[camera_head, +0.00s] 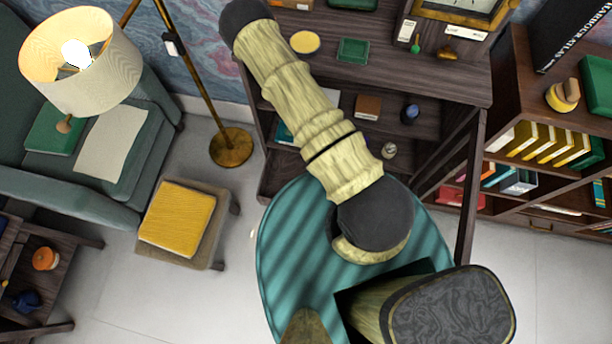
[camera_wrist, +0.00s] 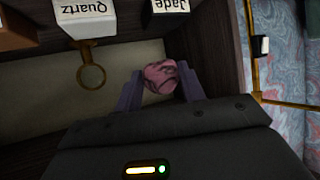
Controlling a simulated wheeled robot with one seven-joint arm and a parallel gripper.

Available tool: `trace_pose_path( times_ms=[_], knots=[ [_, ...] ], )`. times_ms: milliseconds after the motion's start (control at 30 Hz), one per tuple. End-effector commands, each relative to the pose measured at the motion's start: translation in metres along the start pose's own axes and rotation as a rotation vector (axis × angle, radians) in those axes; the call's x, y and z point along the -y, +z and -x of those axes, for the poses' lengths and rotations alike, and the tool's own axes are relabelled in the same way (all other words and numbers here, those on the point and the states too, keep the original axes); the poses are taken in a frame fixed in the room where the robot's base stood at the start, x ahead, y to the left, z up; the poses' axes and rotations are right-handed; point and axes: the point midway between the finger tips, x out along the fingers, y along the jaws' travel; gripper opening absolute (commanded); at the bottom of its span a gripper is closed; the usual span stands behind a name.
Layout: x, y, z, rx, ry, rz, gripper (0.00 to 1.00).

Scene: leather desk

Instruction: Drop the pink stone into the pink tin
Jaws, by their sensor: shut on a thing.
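The pink stone (camera_wrist: 160,72), with dark veins, sits between the two purple-grey fingers of my gripper (camera_wrist: 159,78) in the wrist view. The fingers are shut on its sides. In the wrist view the stone appears over a pale surface with dark wood around it. I cannot tell its height above that surface. In the head view my arm reaches to the upper left, and the gripper and stone are outside the picture. I see no pink tin in either view.
In the wrist view, an upside-down "Quartz" label (camera_wrist: 86,17) with a brass ring (camera_wrist: 90,76) and a "Jade" label (camera_wrist: 171,5) lie beyond the stone.

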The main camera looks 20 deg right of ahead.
Motion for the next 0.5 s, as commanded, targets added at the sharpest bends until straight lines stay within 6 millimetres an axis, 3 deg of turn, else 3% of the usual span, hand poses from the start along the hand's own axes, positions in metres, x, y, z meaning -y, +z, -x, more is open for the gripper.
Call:
trace_pose_path(
  times_ms=[33,133,500],
  knots=[
    [0.007,-0.018,0.007,-0.005,-0.024,0.015,0.15],
    [0.016,-0.029,0.010,-0.009,-0.059,0.037,0.15],
    [0.021,-0.029,0.009,-0.011,-0.077,0.048,0.15]
  ],
)
